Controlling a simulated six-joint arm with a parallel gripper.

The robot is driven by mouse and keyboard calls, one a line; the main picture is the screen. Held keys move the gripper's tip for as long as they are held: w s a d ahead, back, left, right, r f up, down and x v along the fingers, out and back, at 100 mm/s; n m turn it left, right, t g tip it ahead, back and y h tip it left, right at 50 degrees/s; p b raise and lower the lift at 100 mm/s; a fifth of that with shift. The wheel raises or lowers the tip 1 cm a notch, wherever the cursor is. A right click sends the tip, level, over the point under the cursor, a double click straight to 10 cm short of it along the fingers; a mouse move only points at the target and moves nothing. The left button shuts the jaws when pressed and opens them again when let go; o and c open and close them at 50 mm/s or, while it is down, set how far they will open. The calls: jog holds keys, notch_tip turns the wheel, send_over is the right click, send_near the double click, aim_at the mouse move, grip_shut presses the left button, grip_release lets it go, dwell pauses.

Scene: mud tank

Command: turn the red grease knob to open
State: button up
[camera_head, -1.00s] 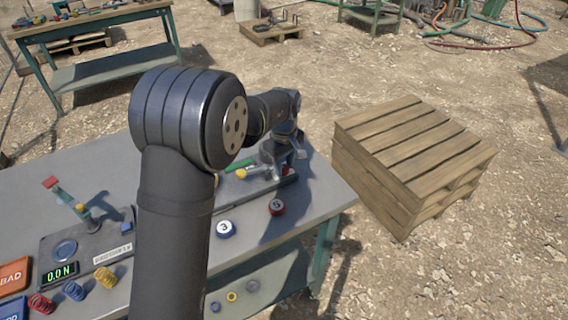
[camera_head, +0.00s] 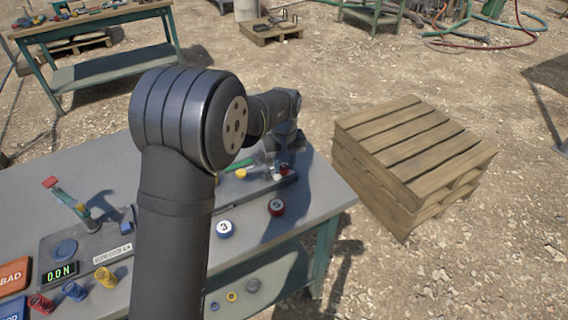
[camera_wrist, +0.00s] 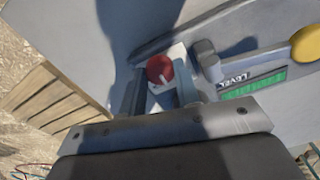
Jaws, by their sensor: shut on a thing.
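The red grease knob (camera_wrist: 160,69) is round, with a pale line across it, and sits on a white block on a grey panel. It shows small and red in the head view (camera_head: 284,168) near the far right end of the bench. My gripper (camera_wrist: 163,84) has a finger on each side of the knob and is shut on it. In the head view my forearm and wrist hide much of the gripper. A label reading LEVEL (camera_wrist: 236,80) and a green strip (camera_wrist: 262,82) lie right of the knob in the wrist view.
A grey post (camera_wrist: 208,62) stands close to the right finger, and a yellow knob (camera_wrist: 305,45) is farther right. Caps marked 3 (camera_head: 225,229) and 5 (camera_head: 276,207) sit on the bench (camera_head: 325,200). A pallet stack (camera_head: 415,150) stands to its right.

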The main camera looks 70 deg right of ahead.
aim_at(284, 167)
jog(key=m, duration=0.6)
jog(key=shift+m, duration=0.4)
dwell(0.3)
jog(key=o, duration=1)
jog(key=shift+r, duration=0.1)
notch_tip(284, 167, up, 17)
jog(key=shift+r, duration=0.15)
